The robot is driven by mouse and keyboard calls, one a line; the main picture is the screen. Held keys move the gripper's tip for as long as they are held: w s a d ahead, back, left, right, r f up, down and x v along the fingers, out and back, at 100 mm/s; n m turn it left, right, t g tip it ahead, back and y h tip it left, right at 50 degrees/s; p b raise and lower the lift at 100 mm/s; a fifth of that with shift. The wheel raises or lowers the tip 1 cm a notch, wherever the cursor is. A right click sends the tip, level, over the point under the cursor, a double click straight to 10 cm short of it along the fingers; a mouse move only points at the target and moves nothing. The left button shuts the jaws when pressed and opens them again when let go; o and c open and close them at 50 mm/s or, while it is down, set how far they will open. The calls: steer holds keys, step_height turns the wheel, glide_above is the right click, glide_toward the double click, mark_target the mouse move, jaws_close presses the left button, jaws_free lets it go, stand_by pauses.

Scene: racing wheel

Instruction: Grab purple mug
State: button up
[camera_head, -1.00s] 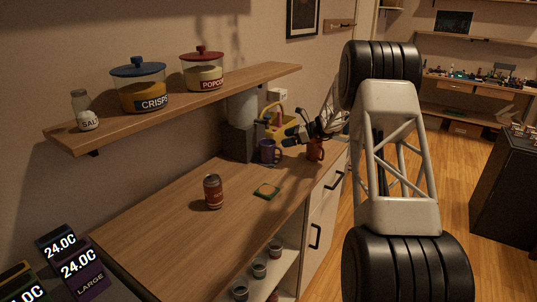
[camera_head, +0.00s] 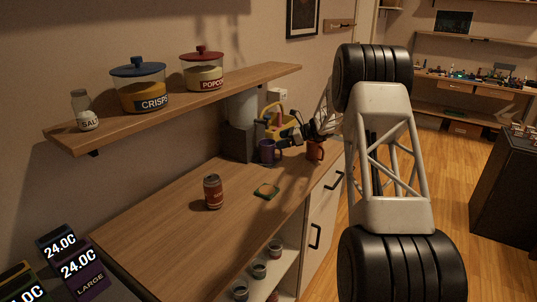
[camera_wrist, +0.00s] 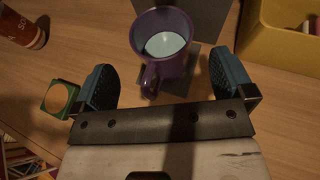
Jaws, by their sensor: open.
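The purple mug (camera_head: 268,152) stands upright on the wooden counter, in front of a dark grey appliance (camera_head: 240,138). In the wrist view the purple mug (camera_wrist: 165,42) shows from above, with pale content inside and its handle pointing toward my gripper. My gripper (camera_wrist: 160,82) is open and empty, its two dark blue fingers wide apart. The mug's handle lies between the finger lines, with the mug's body just beyond the fingertips; I cannot tell the height gap.
A red-orange mug (camera_head: 315,151) stands right of the purple one. A yellow basket (camera_head: 281,127) is behind, close on the right in the wrist view. A can (camera_head: 213,191) and a green coaster (camera_head: 266,190) lie nearer. The counter's left part is clear.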

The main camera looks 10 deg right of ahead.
mark_target(272, 140)
steer(key=shift+x, duration=2.55)
steer(key=shift+w, duration=0.15)
steer(key=shift+r, duration=0.1)
steer(key=c, duration=1.5)
steer(key=shift+r, duration=0.3)
steer(key=shift+s+a+r, duration=0.2)
steer(key=shift+s+r, duration=0.55)
steer(key=shift+s, duration=1.85)
steer(key=shift+s+a+r, duration=0.15)
steer(key=shift+s+r, duration=0.6)
steer(key=shift+s, duration=1.9)
steer(key=shift+s+a+r, duration=0.2)
steer(key=shift+s+r, duration=0.5)
steer(key=shift+s, duration=1.9)
